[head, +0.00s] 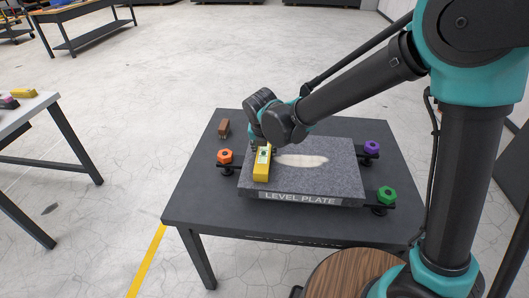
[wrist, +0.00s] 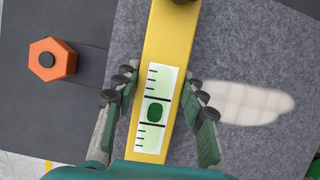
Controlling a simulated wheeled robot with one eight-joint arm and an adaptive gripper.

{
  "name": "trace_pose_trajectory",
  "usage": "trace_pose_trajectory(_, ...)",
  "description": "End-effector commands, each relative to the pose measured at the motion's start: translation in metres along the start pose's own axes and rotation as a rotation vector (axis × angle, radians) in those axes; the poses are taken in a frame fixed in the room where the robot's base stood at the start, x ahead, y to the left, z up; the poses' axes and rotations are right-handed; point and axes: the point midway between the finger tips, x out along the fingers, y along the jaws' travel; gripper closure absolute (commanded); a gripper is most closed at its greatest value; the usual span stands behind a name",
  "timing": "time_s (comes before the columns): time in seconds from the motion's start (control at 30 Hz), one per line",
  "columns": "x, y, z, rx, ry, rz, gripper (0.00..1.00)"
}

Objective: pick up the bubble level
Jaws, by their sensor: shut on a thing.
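The bubble level (head: 261,172) is a yellow bar with a pale window. In the head view it is over the left part of the grey granite plate (head: 335,180), which is labelled LEVEL PLATE; I cannot tell whether it touches the stone. In the wrist view the level (wrist: 170,45) runs up the middle, its window showing a green bubble spot and black marks. My gripper (wrist: 162,88) is shut on the level, with a finger along each long side. In the head view my gripper (head: 264,141) is mostly hidden by my wrist.
An orange knob (head: 225,156), a purple knob (head: 371,147) and a green knob (head: 386,195) stand around the plate. A pale patch (head: 300,161) marks the stone. A brown block (head: 224,128) sits at the dark table's (head: 195,205) back left. Another table (head: 35,110) stands at left.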

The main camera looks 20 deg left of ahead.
Motion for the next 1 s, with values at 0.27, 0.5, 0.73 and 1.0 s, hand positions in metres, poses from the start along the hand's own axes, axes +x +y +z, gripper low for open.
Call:
trace_pose_trajectory(0.27, 0.000, 0.000, 0.000, 0.000, 0.000, 0.000, 1.00)
trace_pose_trajectory(0.5, -0.003, 0.000, 0.001, 0.000, -0.001, 0.000, 1.00)
trace_pose_trajectory(0.73, -0.022, 0.000, 0.009, 0.000, -0.001, 0.000, 1.00)
trace_pose_trajectory(1.0, -0.072, 0.000, 0.030, 0.000, 0.000, 0.000, 1.00)
